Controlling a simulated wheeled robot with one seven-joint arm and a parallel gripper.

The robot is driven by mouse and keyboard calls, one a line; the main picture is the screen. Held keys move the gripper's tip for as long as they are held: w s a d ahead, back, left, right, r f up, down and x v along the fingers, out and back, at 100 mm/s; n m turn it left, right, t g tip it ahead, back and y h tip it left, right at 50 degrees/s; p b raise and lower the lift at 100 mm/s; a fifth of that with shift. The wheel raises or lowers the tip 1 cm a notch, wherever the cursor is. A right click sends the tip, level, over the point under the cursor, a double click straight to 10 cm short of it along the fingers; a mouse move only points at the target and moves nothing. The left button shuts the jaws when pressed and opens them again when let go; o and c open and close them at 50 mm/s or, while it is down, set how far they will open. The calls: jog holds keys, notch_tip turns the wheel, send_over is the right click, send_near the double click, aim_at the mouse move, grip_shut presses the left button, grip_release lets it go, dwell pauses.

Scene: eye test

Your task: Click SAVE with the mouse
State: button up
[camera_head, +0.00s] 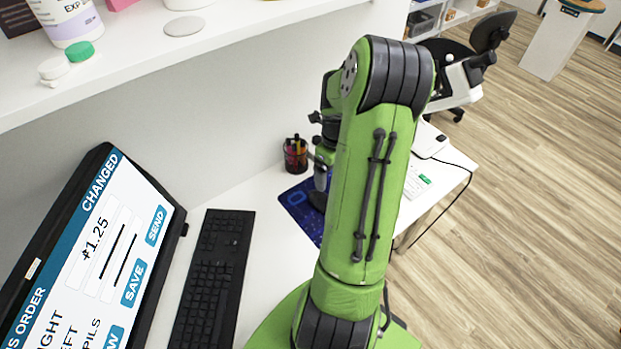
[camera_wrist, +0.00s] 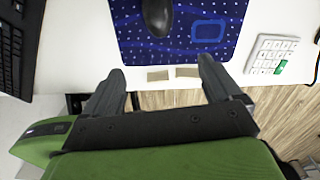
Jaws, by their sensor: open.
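The monitor (camera_head: 176,215) stands at the left in the head view, showing a tilted page headed "CHANGED". The dark mouse (camera_wrist: 157,17) lies on the blue patterned mouse pad (camera_wrist: 185,45) at the top of the wrist view, partly cut off. My gripper (camera_wrist: 162,67) is open and empty, its fingertips short of the mouse in that view. In the head view my green arm largely hides the gripper, and the pad (camera_head: 297,204) shows beside it.
A black keyboard (camera_head: 213,280) lies between monitor and pad. A pen cup (camera_head: 296,154) stands behind the pad. A white gridded item with a green cell (camera_wrist: 272,54) lies right of the pad. A shelf (camera_head: 150,62) with containers overhangs the desk. Wooden floor (camera_head: 520,200) lies right.

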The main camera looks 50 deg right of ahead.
aim_at(322, 201)
jog(key=shift+s+d+f, duration=0.15)
jog(key=shift+d+f, duration=0.05)
jog(key=shift+f, duration=0.05)
notch_tip(322, 201, down, 16)
jog(key=b, duration=0.3)
jog(key=shift+r, duration=0.15)
jog(key=c, duration=1.2)
